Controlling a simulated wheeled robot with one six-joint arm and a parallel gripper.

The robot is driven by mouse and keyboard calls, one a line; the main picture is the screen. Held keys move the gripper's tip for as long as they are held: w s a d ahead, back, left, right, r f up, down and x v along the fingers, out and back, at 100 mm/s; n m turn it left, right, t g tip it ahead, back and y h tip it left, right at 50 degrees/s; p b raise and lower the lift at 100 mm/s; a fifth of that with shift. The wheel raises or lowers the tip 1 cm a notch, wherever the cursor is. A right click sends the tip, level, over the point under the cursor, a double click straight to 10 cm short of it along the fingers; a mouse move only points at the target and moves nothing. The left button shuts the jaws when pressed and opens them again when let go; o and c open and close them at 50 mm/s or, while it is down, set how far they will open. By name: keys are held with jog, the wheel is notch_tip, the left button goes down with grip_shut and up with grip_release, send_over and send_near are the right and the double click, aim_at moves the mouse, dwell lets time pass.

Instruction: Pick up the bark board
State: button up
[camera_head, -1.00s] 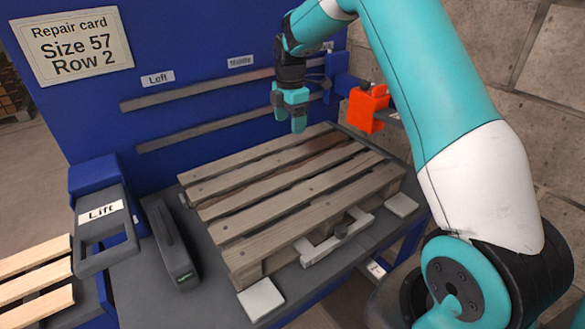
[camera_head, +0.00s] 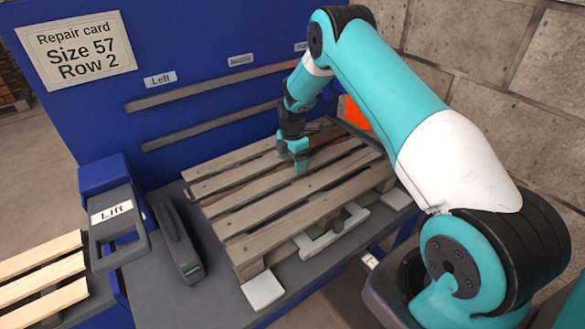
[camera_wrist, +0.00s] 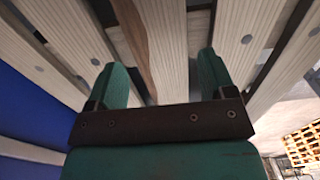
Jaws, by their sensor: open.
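The bark board (camera_head: 328,139), darker brown along its edge, is a slat near the back of the wooden pallet top. My gripper partly hides it in the head view. In the wrist view the board (camera_wrist: 168,45) lies between my fingers, with a brown bark strip along its left side. My gripper (camera_head: 292,162) is open and empty, pointing down over the pallet slats. Its two green fingers also show in the wrist view (camera_wrist: 162,72), one on each side of the board. I cannot tell whether the fingertips touch the wood.
The pallet (camera_head: 262,215) rests on a grey bench (camera_head: 150,285). A black tool (camera_head: 180,245) and a handle marked Lift (camera_head: 118,225) stand at its left. A blue panel (camera_head: 85,105) with rails stands behind. A stone wall is at the right.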

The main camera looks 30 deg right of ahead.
aim_at(292, 169)
jog(key=shift+f+p, duration=0.5)
jog(key=shift+f, duration=1.1)
jog(key=c, duration=0.8)
jog(key=shift+r, duration=0.1)
jog(key=shift+c, duration=0.2)
